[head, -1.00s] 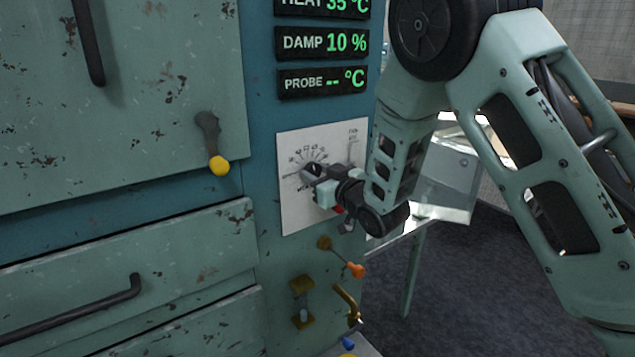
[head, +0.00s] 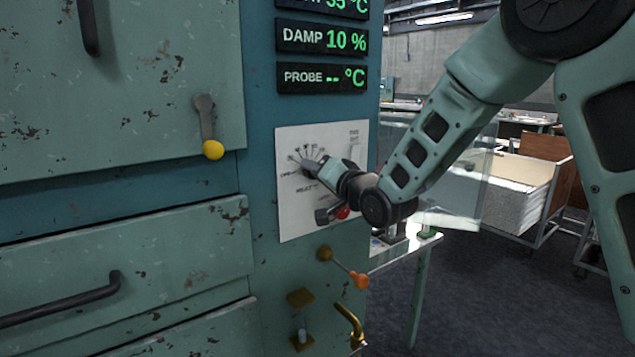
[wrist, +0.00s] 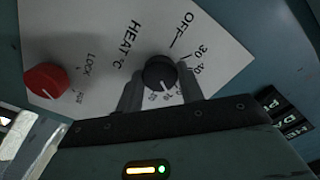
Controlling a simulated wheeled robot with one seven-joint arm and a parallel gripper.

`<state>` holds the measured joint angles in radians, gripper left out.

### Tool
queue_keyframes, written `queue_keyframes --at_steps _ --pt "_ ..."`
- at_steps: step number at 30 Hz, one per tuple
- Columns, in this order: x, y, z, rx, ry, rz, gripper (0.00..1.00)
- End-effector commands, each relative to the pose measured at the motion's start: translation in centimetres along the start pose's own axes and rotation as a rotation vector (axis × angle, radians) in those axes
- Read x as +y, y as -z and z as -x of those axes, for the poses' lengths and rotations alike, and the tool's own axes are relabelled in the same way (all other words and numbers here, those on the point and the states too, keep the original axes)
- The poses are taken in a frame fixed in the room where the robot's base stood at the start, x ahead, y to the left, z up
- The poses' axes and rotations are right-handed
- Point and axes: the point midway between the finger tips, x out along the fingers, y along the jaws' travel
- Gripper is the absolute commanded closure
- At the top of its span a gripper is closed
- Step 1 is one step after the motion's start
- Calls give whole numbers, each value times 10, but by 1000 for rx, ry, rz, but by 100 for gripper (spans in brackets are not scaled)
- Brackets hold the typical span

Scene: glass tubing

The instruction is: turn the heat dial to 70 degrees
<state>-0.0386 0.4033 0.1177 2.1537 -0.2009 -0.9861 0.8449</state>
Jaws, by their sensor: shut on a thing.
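The heat dial (wrist: 160,72) is a round black knob on a white plate in the wrist view, with OFF, 30, 40 and further numbers around it. A pale mark shows on its lower side, but I cannot read the number it points at. My gripper (wrist: 160,88) is shut on the dial, one finger on each side. In the head view, my gripper (head: 312,170) is at the white plate (head: 290,222), and its fingers mostly hide the dial. The cut-off top display (head: 335,5) reads 35 °C.
A red LOCK knob (wrist: 46,82) sits beside the dial on the plate. Below the plate are an orange-tipped lever (head: 343,268) and a brass handle (head: 350,325). A yellow-tipped latch (head: 208,130) is at the left. The damp display (head: 322,39) reads 10 %.

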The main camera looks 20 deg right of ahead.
Motion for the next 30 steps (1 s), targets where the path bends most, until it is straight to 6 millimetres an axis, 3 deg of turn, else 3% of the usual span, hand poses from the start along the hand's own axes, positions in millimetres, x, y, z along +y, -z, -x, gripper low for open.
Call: queue_keyframes --at_steps 12,28,29,30 --pt "1 -1 0 -1 -2 -181 85" --pt "1 0 0 -1 -3 -203 85" --pt "1 0 0 -1 -3 -203 57" --pt "1 -1 0 -1 -3 -203 46"
